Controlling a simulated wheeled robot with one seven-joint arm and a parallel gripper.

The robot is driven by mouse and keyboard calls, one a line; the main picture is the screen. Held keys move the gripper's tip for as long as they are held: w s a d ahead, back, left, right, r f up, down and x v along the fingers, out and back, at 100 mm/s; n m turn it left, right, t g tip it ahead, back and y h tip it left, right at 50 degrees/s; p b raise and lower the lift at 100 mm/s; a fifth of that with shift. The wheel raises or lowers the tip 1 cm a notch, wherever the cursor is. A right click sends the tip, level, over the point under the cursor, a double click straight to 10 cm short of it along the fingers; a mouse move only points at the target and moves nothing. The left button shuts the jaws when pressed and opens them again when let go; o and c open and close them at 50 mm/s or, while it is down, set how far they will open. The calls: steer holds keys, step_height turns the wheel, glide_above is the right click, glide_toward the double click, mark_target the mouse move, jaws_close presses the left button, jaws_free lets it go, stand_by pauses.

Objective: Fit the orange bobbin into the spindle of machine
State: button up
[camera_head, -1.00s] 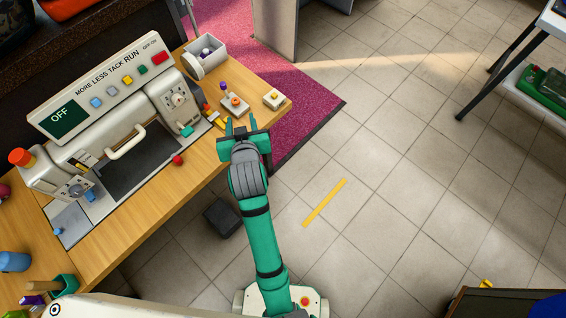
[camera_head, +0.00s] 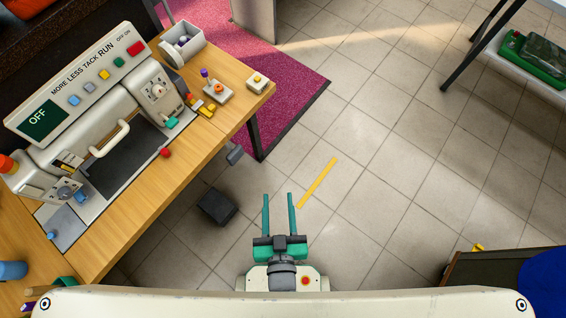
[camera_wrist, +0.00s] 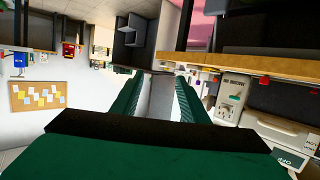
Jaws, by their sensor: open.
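The machine (camera_head: 98,110) stands on the wooden table at the left of the head view, with a dark OFF display and an upper row of coloured buttons. A small orange piece that looks like the bobbin (camera_head: 219,88) sits on a small pale base at the table's right part. I cannot make out which part of the machine is the spindle. My gripper (camera_head: 278,197) is open and empty, over the floor and well right of the table. In the wrist view my fingers (camera_wrist: 158,76) are apart with nothing between them; the machine (camera_wrist: 270,124) shows upside down at right.
A grey bin (camera_head: 183,45) stands at the table's far end. A purple piece (camera_head: 204,73), a pale block with a yellow top (camera_head: 257,82), yellow pieces (camera_head: 204,109) and a red ball (camera_head: 165,153) lie on the table. A black pedal (camera_head: 217,206) is on the floor.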

steer(key=d+r+v, duration=0.1)
steer(key=v, duration=0.6)
steer(key=shift+m+t+h, duration=0.3)
steer(key=shift+m+h, duration=0.1)
steer(key=shift+a, duration=0.1)
